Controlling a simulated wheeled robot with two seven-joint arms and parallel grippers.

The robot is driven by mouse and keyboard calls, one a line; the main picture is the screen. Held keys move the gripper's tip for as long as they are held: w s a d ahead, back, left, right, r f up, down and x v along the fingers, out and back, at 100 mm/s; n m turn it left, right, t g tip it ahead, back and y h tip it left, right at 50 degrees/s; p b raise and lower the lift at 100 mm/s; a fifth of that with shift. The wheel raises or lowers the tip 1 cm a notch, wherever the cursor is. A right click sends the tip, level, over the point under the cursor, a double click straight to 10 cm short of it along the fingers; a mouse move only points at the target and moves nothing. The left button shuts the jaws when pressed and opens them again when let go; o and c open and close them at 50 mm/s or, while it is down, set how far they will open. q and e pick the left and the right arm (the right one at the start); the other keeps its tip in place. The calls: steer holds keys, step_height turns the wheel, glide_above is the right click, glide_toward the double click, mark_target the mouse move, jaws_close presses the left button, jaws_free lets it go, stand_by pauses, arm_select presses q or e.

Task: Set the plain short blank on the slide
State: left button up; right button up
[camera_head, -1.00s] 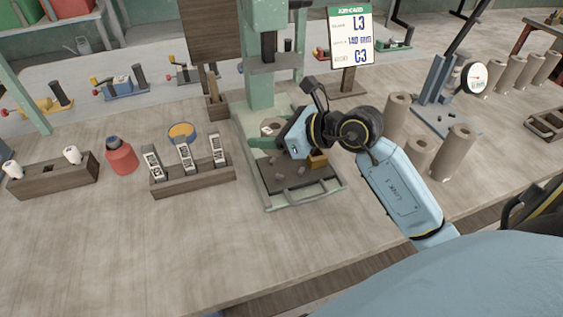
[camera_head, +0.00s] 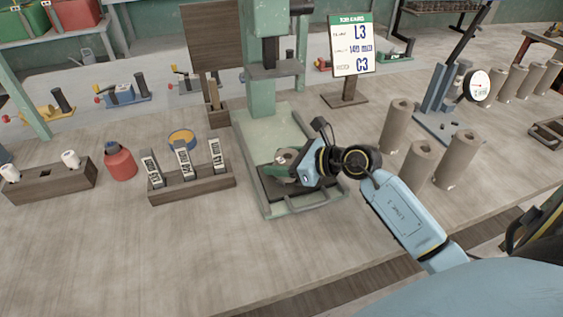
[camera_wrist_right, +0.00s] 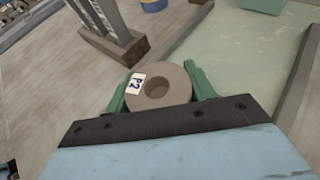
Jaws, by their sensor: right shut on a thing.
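My right gripper (camera_head: 286,164) has green fingers and is shut on a short tan-grey round blank (camera_head: 288,156) with a hole in its middle. In the right wrist view, the blank (camera_wrist_right: 166,83) sits between the two green fingers, with a white "P2" tag (camera_wrist_right: 135,84) at its left edge. The gripper is over the dark plate (camera_head: 318,195) in the front part of the green press base (camera_head: 305,209). The gripper and blank hide part of this plate. I cannot tell whether the blank touches it. My left gripper is not in view.
The press column (camera_head: 268,60) rises behind my gripper. A wooden rack (camera_head: 192,184) with several labelled tools stands left, beside a red bottle (camera_head: 119,164). Several tall tan cylinders (camera_head: 455,159) stand right. A card (camera_head: 352,45) reads L3. The front table is clear.

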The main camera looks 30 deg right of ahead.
steer(key=o, duration=0.7)
steer(key=shift+f, duration=0.15)
steer(key=o, duration=0.5)
steer(key=shift+c, duration=0.2)
steer(key=shift+r, duration=0.25)
steer(key=v, duration=1.2)
steer(key=shift+p, duration=0.3)
